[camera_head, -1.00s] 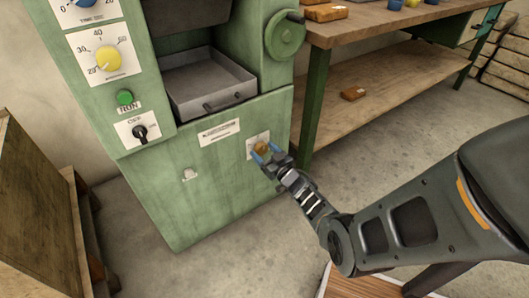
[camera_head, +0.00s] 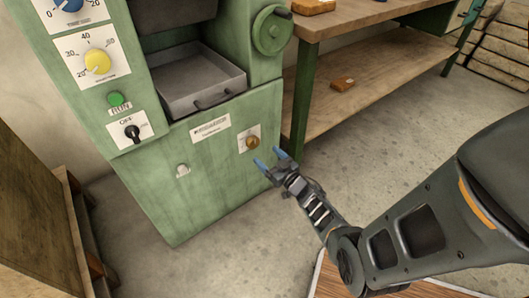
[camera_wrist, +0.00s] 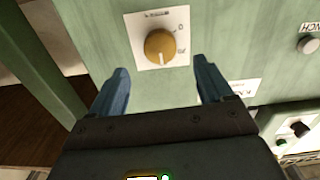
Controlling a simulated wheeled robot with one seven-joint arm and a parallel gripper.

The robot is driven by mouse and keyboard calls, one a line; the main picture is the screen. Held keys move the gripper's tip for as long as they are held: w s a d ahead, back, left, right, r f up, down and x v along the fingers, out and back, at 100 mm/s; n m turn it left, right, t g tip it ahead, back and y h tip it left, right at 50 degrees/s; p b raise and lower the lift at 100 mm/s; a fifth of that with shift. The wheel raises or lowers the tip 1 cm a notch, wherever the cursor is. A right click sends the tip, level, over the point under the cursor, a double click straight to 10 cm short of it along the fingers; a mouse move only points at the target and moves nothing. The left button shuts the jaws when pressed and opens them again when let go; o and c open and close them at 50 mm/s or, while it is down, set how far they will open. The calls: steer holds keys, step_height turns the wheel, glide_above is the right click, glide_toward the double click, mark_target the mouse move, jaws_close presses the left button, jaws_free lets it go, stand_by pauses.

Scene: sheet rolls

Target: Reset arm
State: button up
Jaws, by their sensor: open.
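My gripper (camera_head: 271,160) is open and empty, with its two blue fingers apart. It stands in front of the green machine (camera_head: 215,160), just below and to the right of an orange-brown knob (camera_head: 252,142) on a white plate. In the wrist view the knob (camera_wrist: 160,46) shows ahead of the space between the fingertips (camera_wrist: 163,78), and the fingers do not touch it.
A wooden workbench (camera_head: 345,18) with a lower shelf (camera_head: 370,85) stands right of the machine. A metal tray (camera_head: 200,85) sits in the machine's opening. A wooden cabinet (camera_head: 35,220) is at the left. The grey floor (camera_head: 400,135) between is clear.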

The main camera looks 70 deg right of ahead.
stand_by(0.6)
steer(key=s+a+r+n+y, duration=0.15)
steer(key=s+a+r, duration=0.3)
steer(key=a, duration=0.65)
steer(key=s+a+r+n+y, duration=0.15)
steer(key=s+a+r, duration=0.3)
steer(key=a, duration=0.55)
steer(key=s+a+r+n+y, duration=0.1)
steer(key=s+a+r+y, duration=0.3)
steer(key=a, duration=0.7)
steer(key=s+a+r+n+y, duration=0.1)
steer(key=s+a+r, duration=0.3)
steer(key=r, duration=0.4)
steer(key=s+a+r+n+y, duration=0.1)
steer(key=s+a+r+y, duration=0.15)
steer(key=s+r, duration=0.4)
step_height(320, 180, up, 20)
steer(key=w+p, duration=0.2)
steer(key=p, duration=1.6)
steer(key=shift+a+r+h+p, duration=0.15)
steer(key=shift+a+h+p, duration=0.15)
steer(key=shift+h, duration=0.15)
